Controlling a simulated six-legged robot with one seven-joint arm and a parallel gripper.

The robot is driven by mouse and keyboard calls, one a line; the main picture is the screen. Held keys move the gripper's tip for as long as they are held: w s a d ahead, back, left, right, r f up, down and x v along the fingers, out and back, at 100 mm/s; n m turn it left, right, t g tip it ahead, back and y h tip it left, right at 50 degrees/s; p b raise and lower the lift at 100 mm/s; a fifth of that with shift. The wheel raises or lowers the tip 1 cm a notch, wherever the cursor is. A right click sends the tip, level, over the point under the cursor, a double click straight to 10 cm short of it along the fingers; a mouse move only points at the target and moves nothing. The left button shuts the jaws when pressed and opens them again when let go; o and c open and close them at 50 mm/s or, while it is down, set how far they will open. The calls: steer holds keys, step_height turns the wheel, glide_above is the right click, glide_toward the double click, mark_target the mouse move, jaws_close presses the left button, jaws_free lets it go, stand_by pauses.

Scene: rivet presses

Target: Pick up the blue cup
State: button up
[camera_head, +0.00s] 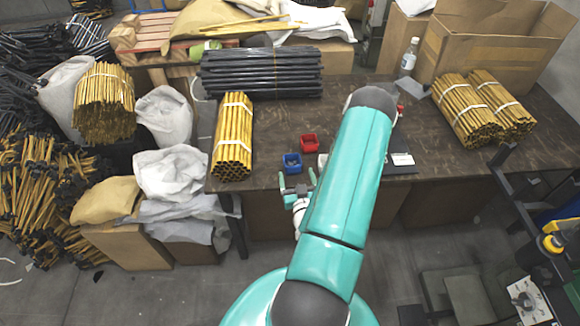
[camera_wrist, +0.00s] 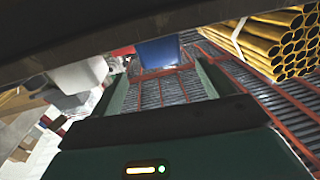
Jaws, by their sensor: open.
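The blue cup (camera_head: 292,163) stands on the brown table near its front edge. A red cup (camera_head: 309,142) stands behind it, to the right. A white cup (camera_head: 322,160) is to its right, partly hidden by my arm. My gripper (camera_head: 297,181) is open and empty, just in front of the blue cup. In the wrist view the blue cup (camera_wrist: 158,51) appears beyond the fingertips, between the two green fingers (camera_wrist: 162,78). I see no contact. A white rounded object (camera_wrist: 82,75) shows to the left there.
Dark tubes (camera_head: 262,73) lie behind on the table (camera_head: 363,88). A clear bottle (camera_head: 409,57) and a cardboard box (camera_head: 495,45) are at the back right. A small dark plate (camera_head: 402,163) lies right of my arm.

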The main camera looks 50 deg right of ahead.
mark_target(291, 155)
steer(key=x, duration=0.9)
steer(key=shift+w+d, duration=0.15)
steer(key=shift+w, duration=0.05)
steer(key=c, duration=1.1)
steer(key=shift+o, duration=0.2)
steer(key=shift+r, duration=0.4)
